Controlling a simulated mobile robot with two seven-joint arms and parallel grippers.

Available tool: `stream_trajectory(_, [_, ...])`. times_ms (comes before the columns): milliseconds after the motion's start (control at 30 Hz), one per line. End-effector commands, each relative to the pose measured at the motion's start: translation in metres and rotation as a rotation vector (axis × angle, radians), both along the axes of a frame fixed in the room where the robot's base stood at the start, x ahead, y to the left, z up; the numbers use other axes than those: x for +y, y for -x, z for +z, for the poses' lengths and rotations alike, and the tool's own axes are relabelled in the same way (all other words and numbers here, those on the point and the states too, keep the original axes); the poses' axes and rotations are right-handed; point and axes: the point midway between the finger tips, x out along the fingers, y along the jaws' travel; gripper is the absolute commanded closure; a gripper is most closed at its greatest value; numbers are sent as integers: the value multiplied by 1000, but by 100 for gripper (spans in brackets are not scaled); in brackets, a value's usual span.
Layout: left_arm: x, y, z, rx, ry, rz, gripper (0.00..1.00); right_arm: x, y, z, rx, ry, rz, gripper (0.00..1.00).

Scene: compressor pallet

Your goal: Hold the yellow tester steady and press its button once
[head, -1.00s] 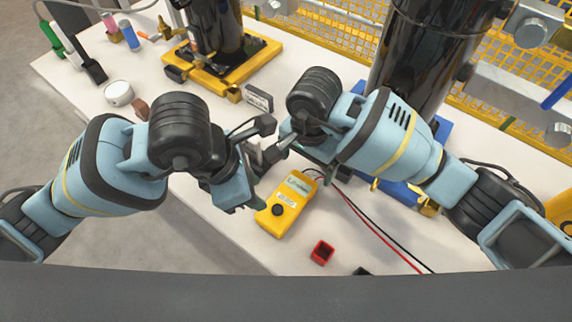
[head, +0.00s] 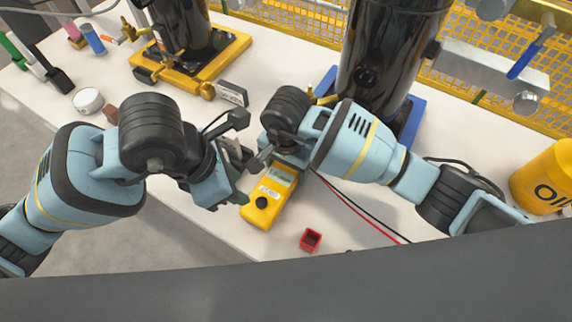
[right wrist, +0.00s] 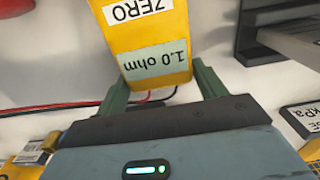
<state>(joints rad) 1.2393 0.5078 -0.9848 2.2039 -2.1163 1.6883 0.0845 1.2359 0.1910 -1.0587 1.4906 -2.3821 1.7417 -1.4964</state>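The yellow tester (head: 283,193) lies on the white table, with a dark round button (head: 261,202) on its near part. My right gripper (head: 284,163) is at the tester's far end. In the right wrist view, its green fingers (right wrist: 160,85) flank the tester (right wrist: 125,42), whose display reads "1.0 ohm" beside a "ZERO" label. The fingers look close to its sides; whether they clamp it is unclear. My left gripper (head: 238,188) is just left of the tester, near the button's side and apart from it; its fingertips are mostly hidden by the hand.
A red open box (head: 311,240) sits right of the tester, with red and black leads (head: 362,217) behind. A black compressor (head: 385,60) on a blue base stands beyond. A small gauge block (head: 232,93), white jar (head: 88,101) and yellow oil can (head: 545,180) are around.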

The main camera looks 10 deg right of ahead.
Motion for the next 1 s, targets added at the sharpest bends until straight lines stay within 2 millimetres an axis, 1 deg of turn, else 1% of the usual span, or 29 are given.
stream_trajectory(33, [0, 0, 0, 0, 0, 0, 64, 0, 0, 0, 0, 0, 0, 37])
stream_trajectory(267, [0, 0, 0, 0, 0, 0, 64, 0, 0, 0, 0, 0, 0, 67])
stream_trajectory(367, [0, 0, 0, 0, 0, 0, 75, 0, 0, 0, 0, 0, 0, 68])
stream_trajectory(500, [0, 0, 0, 0, 0, 0, 94, 0, 0, 0, 0, 0, 0, 68])
stream_trajectory(567, [0, 0, 0, 0, 0, 0, 100, 0, 0, 0, 0, 0, 0, 68])
stream_trajectory(1000, [0, 0, 0, 0, 0, 0, 100, 0, 0, 1, -1, -1, 0, 68])
